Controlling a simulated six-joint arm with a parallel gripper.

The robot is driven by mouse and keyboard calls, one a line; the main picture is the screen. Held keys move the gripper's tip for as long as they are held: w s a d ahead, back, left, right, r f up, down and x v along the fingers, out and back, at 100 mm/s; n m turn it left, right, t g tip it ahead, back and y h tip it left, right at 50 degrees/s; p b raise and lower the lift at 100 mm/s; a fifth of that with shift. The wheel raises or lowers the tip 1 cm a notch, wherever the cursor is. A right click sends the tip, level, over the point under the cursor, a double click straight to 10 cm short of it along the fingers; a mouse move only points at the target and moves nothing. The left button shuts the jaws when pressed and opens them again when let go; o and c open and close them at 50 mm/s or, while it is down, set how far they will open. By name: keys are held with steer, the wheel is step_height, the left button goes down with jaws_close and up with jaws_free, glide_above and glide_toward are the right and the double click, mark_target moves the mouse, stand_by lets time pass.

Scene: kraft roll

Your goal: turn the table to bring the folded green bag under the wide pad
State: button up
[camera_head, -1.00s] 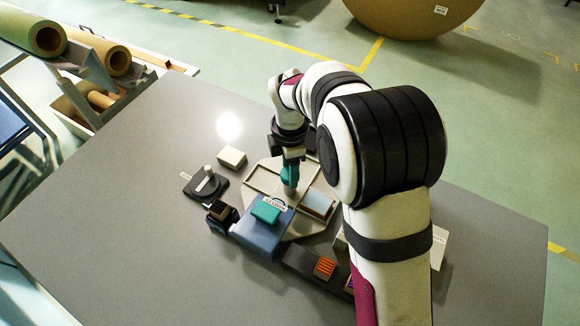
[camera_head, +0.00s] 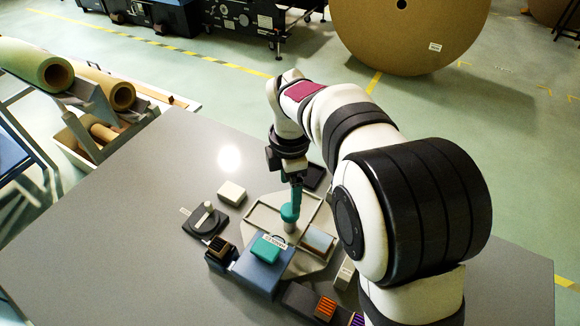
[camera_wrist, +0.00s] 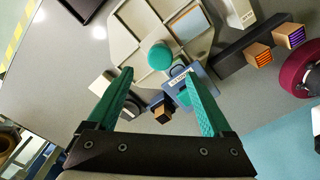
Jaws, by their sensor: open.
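The turntable (camera_head: 258,213) is a pale many-sided disc with raised dividers; it also shows in the wrist view (camera_wrist: 123,36). A post with a round teal knob (camera_head: 289,212) stands at its middle, seen from above in the wrist view (camera_wrist: 160,56). My gripper (camera_head: 296,190) is open and empty above the knob, its teal fingers spread in the wrist view (camera_wrist: 157,75). A blue housing (camera_head: 254,274) with a teal pad (camera_head: 267,249) stands at the turntable's near edge. I cannot tell whether this is the wide pad. I cannot make out the folded green bag.
A dark base with a grey knob (camera_head: 207,214) and a cream block (camera_head: 231,193) stand left of the turntable. A small dark box (camera_head: 220,256) is beside the housing. A dark strip with an orange-striped block (camera_head: 325,308) lies at the front. The table's left side is clear.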

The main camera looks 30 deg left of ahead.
step_height(320, 180, up, 9)
steer(key=shift+f, duration=0.15)
steer(key=s+d+r+m+y, duration=0.1)
steer(key=s+d+m, duration=0.3)
steer(key=d+m, duration=0.65)
steer(key=s+d+m, duration=0.5)
steer(key=d+m, duration=0.4)
steer(key=d, duration=0.2)
steer(key=s+d+f+m, duration=0.2)
steer(key=s+m, duration=0.3)
steer(key=m, duration=0.1)
steer(key=s+d+f+m, duration=0.3)
steer(key=s+m, duration=0.2)
steer(key=m, duration=0.2)
steer(key=shift+y, duration=0.4)
